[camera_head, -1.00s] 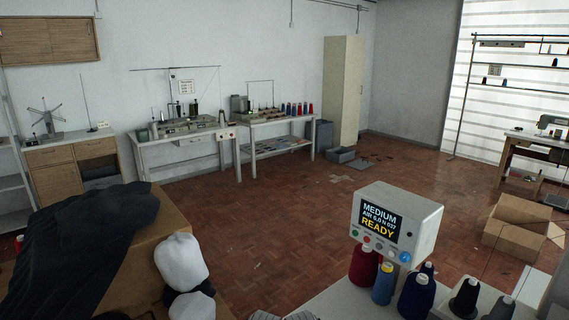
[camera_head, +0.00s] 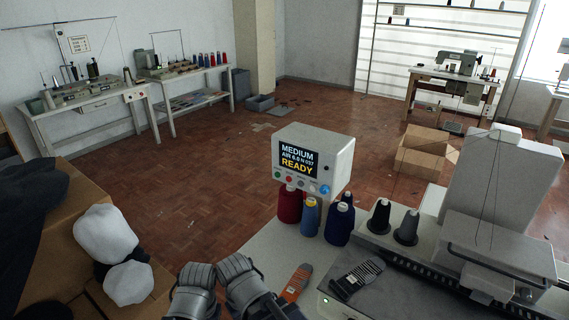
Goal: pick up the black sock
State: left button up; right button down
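A black sock (camera_head: 357,276) with light stripes lies flat on the grey machine top at the lower middle right. An orange sock (camera_head: 297,282) with a dark striped end lies to its left on the pale table. My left gripper (camera_head: 197,278) and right gripper (camera_head: 238,270) show side by side at the bottom edge, left of both socks and apart from them. Their fingers are not clear enough to tell open from shut.
A control box (camera_head: 313,160) reading READY stands behind the socks, with red (camera_head: 290,205), blue (camera_head: 310,217) and navy (camera_head: 339,222) thread cones before it. The white machine (camera_head: 497,200) stands right. A cardboard box with white bundles (camera_head: 105,234) is left.

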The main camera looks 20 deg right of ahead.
aim_at(367, 271)
jog(key=k+z, duration=0.1)
jog(key=z, duration=1.15)
jog(key=k+l+u, duration=0.1)
jog(key=l+u, duration=0.15)
jog(key=k+l+u, duration=0.25)
jog(key=l, duration=0.15)
jog(key=k+l+u, duration=0.2)
jog(key=i+l, duration=0.1)
